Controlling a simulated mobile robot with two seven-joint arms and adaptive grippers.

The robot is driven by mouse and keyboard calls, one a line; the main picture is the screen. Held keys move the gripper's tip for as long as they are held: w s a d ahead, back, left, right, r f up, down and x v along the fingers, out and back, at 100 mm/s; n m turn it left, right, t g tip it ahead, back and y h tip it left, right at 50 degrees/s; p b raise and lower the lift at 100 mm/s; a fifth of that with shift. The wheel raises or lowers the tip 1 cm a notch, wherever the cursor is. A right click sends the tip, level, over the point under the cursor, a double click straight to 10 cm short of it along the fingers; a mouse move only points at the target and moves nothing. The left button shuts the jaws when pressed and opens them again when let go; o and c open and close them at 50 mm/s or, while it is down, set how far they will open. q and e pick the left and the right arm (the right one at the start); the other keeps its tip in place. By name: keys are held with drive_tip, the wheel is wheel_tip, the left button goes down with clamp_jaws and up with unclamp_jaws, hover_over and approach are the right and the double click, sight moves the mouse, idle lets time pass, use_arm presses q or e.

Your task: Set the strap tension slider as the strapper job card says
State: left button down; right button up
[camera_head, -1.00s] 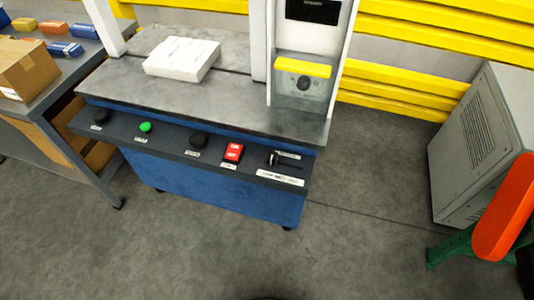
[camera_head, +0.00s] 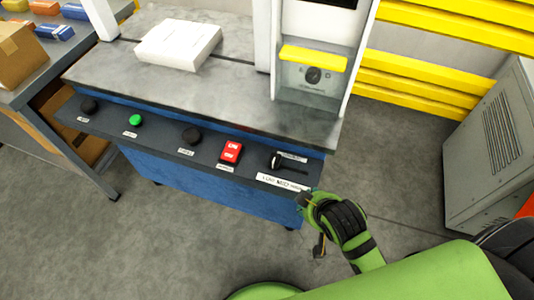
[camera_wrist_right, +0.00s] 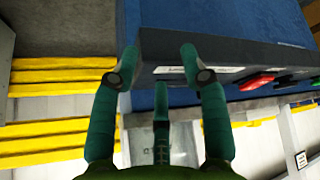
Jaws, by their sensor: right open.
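The strap tension slider (camera_head: 277,160) is a black knob at the left end of a short slot, on the right end of the dark control panel (camera_head: 160,137). A white label (camera_head: 283,183) below it appears to read low, med, high from left to right. My right gripper (camera_head: 308,197) is open and empty just off the panel's front right corner, apart from the slider. In the right wrist view its fingers (camera_wrist_right: 160,58) are spread before the panel's edge; the slider is not clearly visible there. My left gripper is out of view. No job card is readable.
A red switch (camera_head: 231,152), a black knob (camera_head: 191,135), a green button (camera_head: 135,120) and another black knob (camera_head: 88,106) line the panel. A white box (camera_head: 178,44) lies on the machine top. A grey cabinet (camera_head: 490,150) stands right; floor between is clear.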

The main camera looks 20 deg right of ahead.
drive_tip(key=w+a+r+n+t+y, duration=0.1)
drive_tip(key=w+a+r+n+t, duration=0.35)
drive_tip(key=w+r, duration=0.45)
drive_tip(key=w+a+r+n+t+y, duration=0.1)
drive_tip(key=w+a+r+n+t, duration=0.2)
drive_tip(key=w+r+t, duration=0.4)
drive_tip(key=s+a+r+n+g+y, duration=0.1)
drive_tip(key=a+r+n+g+y, duration=0.4)
drive_tip(key=a+n+y, duration=0.5)
drive_tip(key=s+a+r+n+g+y, duration=0.25)
drive_tip(key=a+r+n+y, duration=0.55)
drive_tip(key=n, duration=0.5)
drive_tip(key=n+g+h, duration=1)
drive_tip(key=n+h, duration=0.4)
drive_tip(key=h, duration=0.6)
hover_over(275, 158)
wheel_tip(275, 158, down, 22)
drive_tip(key=shift+r, duration=0.15)
drive_tip(key=shift+d+f, duration=0.1)
drive_tip(key=shift+f, duration=0.1)
wheel_tip(275, 158, down, 7)
drive_tip(key=shift+r+p, duration=0.2)
drive_tip(key=shift+p, duration=0.5)
clamp_jaws()
